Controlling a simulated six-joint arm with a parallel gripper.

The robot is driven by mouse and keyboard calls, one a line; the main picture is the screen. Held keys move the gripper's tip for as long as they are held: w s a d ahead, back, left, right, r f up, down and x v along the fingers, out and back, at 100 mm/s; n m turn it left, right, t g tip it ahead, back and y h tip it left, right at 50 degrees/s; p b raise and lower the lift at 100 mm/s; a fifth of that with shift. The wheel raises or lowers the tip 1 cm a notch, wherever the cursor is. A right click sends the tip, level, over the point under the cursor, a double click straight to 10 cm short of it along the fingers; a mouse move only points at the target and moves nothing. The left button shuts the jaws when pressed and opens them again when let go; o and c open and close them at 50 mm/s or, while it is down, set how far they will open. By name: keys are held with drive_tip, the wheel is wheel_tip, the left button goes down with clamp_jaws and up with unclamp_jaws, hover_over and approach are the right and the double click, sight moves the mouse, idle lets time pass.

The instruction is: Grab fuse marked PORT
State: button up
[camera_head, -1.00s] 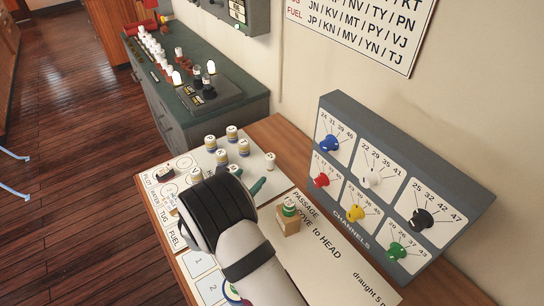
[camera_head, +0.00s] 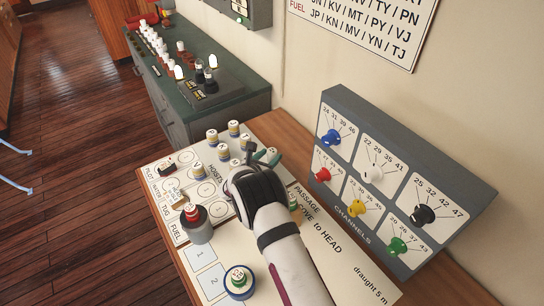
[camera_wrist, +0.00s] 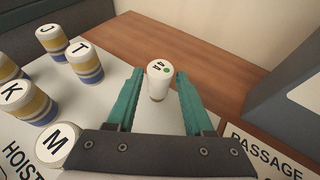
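I cannot read the word PORT on any piece. My gripper (camera_wrist: 160,85) is open and empty, with teal fingers. In the wrist view a small white cylinder (camera_wrist: 158,84) stands upright between and just past the fingertips, with a gap on both sides. Its top has small dark marks, too small to read, and a green dot. In the head view my gripper (camera_head: 264,154) is over the far right part of the white board (camera_head: 226,243), and my fingers largely hide the cylinder there.
Lettered blue-and-yellow cylinders, such as T (camera_wrist: 86,62), stand left of my gripper. A red-topped black piece (camera_head: 195,220) and a green-topped piece in a blue ring (camera_head: 239,280) stand nearer. The grey channels box (camera_head: 395,185) rises at right. Small fuses stand on the back counter (camera_head: 225,100).

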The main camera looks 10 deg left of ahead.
clamp_jaws()
